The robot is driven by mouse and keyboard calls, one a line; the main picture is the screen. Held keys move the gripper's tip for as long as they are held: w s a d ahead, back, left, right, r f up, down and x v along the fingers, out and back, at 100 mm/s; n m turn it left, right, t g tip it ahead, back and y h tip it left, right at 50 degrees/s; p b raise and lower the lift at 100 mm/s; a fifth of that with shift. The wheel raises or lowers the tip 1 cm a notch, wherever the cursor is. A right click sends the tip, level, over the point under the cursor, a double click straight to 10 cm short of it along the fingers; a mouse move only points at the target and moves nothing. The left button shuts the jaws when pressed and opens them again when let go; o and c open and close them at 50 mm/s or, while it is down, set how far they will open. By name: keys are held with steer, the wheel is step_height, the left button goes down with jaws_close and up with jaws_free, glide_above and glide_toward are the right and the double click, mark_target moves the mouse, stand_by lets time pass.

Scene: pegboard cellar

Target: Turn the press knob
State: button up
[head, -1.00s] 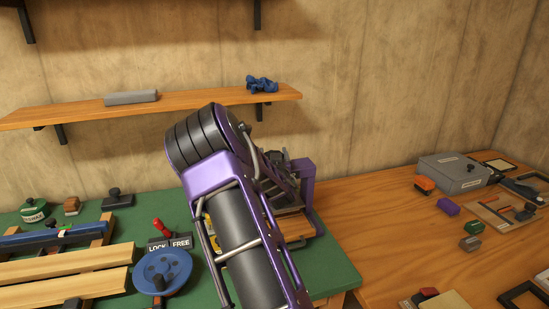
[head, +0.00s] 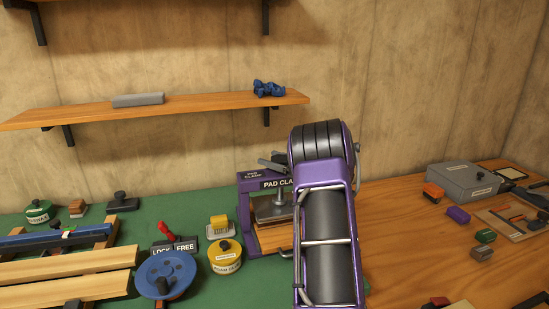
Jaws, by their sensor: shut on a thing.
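A purple press (head: 246,207) labelled PAD CLAMP stands at the right part of the green bench top. Its dark plate (head: 273,210) sits inside the frame, above a wooden base. A grey, lobed knob (head: 270,164) shows above the frame's top, just left of my arm. My purple and black arm covers the press's right side and part of its label. My gripper is hidden behind the arm, so I cannot see its fingers or whether they touch the knob.
A yellow round tin (head: 226,264), a blue wheel (head: 165,280) and a LOCK/FREE plate with a red lever (head: 165,233) lie left of the press. Wooden boards fill the bench's left. A brown table (head: 420,240) holds a grey box (head: 463,182). A shelf (head: 200,108) hangs above.

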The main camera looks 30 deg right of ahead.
steer(key=shift+s+a+r+n+g+y+p, duration=0.15)
steer(key=shift+n+g+y, duration=0.25)
steer(key=shift+n+y, duration=0.25)
steer(key=shift+w+a+f+n+g+y+p, duration=0.15)
steer(key=shift+n+g+y, duration=0.3)
steer(key=shift+y, duration=0.4)
steer(key=shift+s, duration=0.1)
steer(key=o, duration=1.3)
steer(key=shift+c, duration=0.2)
steer(key=v, duration=1.7)
steer(key=shift+d, duration=0.25)
steer(key=shift+s, duration=0.1)
